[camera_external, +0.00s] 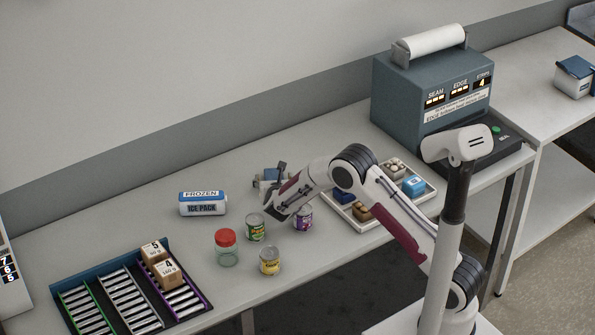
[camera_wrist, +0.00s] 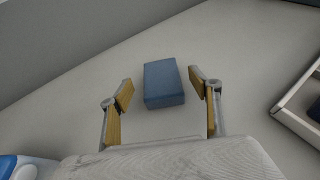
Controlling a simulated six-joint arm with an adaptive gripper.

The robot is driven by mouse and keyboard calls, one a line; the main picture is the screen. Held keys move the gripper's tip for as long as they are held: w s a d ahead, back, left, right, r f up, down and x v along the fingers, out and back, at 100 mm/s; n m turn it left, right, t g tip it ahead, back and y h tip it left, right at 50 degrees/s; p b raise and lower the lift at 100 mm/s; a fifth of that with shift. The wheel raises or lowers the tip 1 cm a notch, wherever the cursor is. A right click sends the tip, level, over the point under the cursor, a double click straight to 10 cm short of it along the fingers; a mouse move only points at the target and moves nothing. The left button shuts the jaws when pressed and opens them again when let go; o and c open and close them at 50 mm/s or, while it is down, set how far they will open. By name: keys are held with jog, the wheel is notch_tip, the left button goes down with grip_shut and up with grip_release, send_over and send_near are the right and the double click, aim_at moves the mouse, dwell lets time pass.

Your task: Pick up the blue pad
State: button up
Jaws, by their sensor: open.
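The blue pad (camera_wrist: 163,82) is a small blue block lying on the table, seen in the middle of the wrist view. My gripper (camera_wrist: 160,92) is open, with one finger to the left and one to the right of the pad. The pad sits between and slightly beyond the fingertips, and I see no contact. In the external view my gripper (camera_external: 272,190) is over the table behind the cans. The pad is mostly hidden there by my gripper.
An ice pack (camera_external: 202,203) lies left of my gripper. A green can (camera_external: 255,227), a purple can (camera_external: 303,218), a yellow can (camera_external: 270,261) and a red-lidded jar (camera_external: 227,247) stand in front. A white tray (camera_external: 372,223) is to the right. A roller rack (camera_external: 75,283) holds two boxes.

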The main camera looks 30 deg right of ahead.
aim_at(275, 177)
jog(key=shift+x, duration=1.9)
jog(key=shift+s+f, duration=0.1)
jog(key=c, duration=1.1)
